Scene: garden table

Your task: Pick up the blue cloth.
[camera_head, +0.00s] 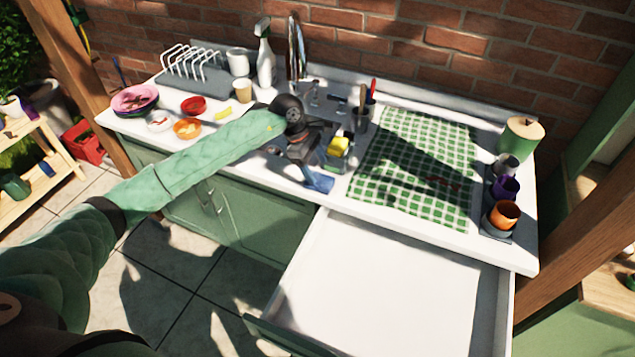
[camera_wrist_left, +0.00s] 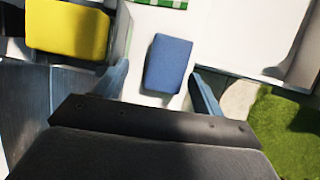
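The blue cloth (camera_head: 318,179) lies at the front edge of the white counter, just below the sink area. In the left wrist view the cloth (camera_wrist_left: 168,64) is a small blue block-like shape on the white surface. My left gripper (camera_head: 312,160) is above it, partly hiding it in the head view. In the left wrist view its two fingers (camera_wrist_left: 158,85) are spread apart, one on each side of the cloth, with gaps to it. The gripper looks empty. My right gripper is in neither view.
A yellow sponge (camera_head: 338,146) in a holder stands close beside the gripper; it also shows in the left wrist view (camera_wrist_left: 68,28). A green checked mat (camera_head: 415,170) lies to the right. An open white drawer (camera_head: 385,285) juts out below the counter. Bowls (camera_head: 187,128) stand left.

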